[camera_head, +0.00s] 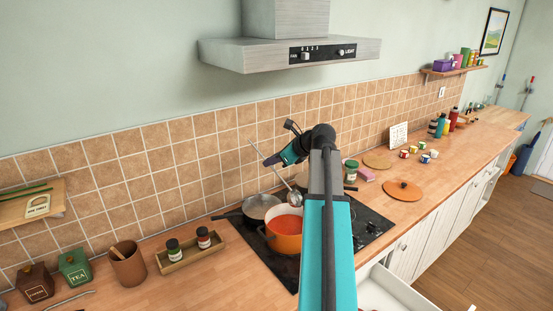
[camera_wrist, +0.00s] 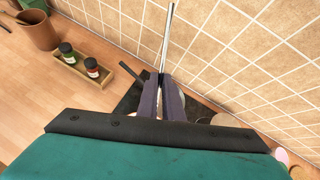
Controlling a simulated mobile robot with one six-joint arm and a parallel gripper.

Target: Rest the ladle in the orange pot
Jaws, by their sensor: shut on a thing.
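The orange pot (camera_head: 286,245) stands on the black hob and holds red-orange contents. My gripper (camera_head: 270,161) is above and behind the pot, shut on the handle of the metal ladle (camera_head: 285,182). The ladle is tilted, with its handle end up to the left and its bowl low at the pot's back rim. I cannot tell whether the bowl touches the pot or its contents. In the wrist view, my gripper (camera_wrist: 160,80) closes on the thin ladle handle (camera_wrist: 168,35). The bowl is hidden there, and my arm covers the pot's right side in the head view.
A grey pan (camera_head: 260,207) sits left of the pot on the hob (camera_head: 363,222). A tray with two jars (camera_head: 190,252) and a brown crock (camera_head: 128,265) stand further left. An orange lid (camera_head: 403,190) lies to the right. The tiled wall is close behind; an extractor hood (camera_head: 285,55) hangs above.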

